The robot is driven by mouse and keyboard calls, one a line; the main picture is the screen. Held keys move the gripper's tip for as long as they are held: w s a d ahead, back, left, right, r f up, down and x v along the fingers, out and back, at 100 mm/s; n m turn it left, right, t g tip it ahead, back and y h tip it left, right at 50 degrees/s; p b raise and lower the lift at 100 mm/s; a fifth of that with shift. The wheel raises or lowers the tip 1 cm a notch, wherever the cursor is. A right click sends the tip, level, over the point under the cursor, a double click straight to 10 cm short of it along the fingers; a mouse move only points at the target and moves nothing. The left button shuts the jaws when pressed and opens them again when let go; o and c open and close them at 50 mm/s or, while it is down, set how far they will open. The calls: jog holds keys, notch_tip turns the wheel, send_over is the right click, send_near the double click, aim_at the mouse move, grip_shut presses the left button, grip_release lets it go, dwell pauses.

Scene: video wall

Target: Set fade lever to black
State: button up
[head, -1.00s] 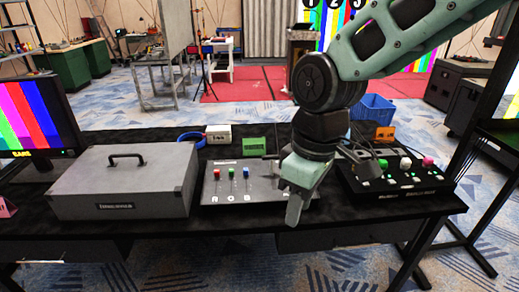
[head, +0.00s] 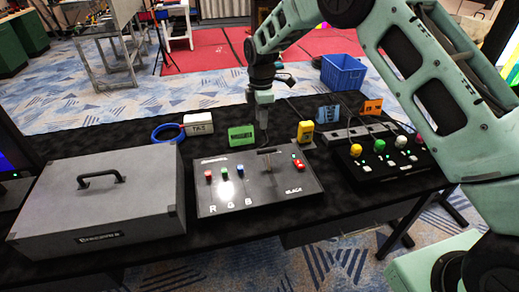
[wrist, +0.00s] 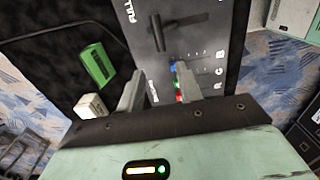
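The grey control panel (head: 225,208) lies on the black table. It has red, green and blue knobs over the letters R, G, B. The fade lever (head: 268,158) stands on its right half, toward the far edge, with the BLACK label at the near right. In the wrist view the lever (wrist: 158,32) shows beside the FULL label, ahead of the fingers. My gripper (head: 263,115) is above the panel's far side, pointing down. In the wrist view my gripper (wrist: 157,80) is open and empty, apart from the lever.
A grey case (head: 100,205) stands left of the panel. A green box (head: 241,135), a white box (head: 199,124) and a blue cable coil (head: 167,133) lie behind. A yellow device (head: 305,131) and a black button console (head: 375,165) are to the right.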

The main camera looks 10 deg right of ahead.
aim_at(262, 152)
jog(key=f+p, duration=0.1)
jog(key=f, duration=0.6)
jog(key=f+p, duration=0.2)
jog(key=f, duration=0.5)
jog(key=shift+s+f, duration=0.2)
jog(key=shift+f, duration=0.05)
jog(key=shift+c, duration=0.2)
grip_shut()
